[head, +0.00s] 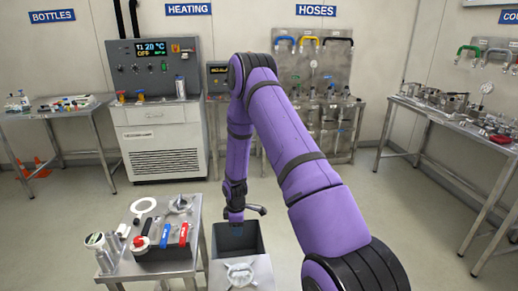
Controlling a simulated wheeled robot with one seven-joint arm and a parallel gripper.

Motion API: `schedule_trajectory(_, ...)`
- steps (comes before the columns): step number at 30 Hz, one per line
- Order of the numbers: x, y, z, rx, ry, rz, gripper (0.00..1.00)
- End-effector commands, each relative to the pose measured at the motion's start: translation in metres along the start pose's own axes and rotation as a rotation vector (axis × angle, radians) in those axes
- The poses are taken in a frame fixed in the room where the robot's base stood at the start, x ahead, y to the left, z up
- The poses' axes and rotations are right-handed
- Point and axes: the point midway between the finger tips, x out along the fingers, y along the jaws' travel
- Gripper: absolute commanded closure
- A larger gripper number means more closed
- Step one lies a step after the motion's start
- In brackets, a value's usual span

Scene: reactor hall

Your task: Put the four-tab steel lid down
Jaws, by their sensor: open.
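A shiny steel piece with tabs around its edge, which looks like the four-tab steel lid (240,274), lies on a grey surface at the bottom centre, in front of a dark open bin. A similar steel piece (180,204) lies at the back of the small steel cart on the left, and I cannot tell the tab count of either. My gripper (235,221) points down over the dark bin, behind the nearer lid and apart from it. It is open, and I see nothing held in it; its fingertips are small and dark against the bin.
The cart (190,257) holds a white ring (143,205), red and blue handled pieces and several round fittings. The dark bin (238,239) stands right of the cart. Benches stand at left and right, and a heating unit (159,138) behind. The floor at right is clear.

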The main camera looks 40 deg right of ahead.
Motion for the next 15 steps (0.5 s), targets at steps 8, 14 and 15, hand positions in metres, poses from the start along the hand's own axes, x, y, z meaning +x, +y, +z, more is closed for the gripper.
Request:
schedule_trajectory(8,-0.132,-0.004,-0.022,0.133,0.013,0.09,0.59)
schedule_trajectory(14,-0.217,-0.026,-0.029,0.235,0.039,0.144,0.59)
schedule_trajectory(15,-0.232,-0.032,-0.03,0.255,0.044,0.153,0.59)
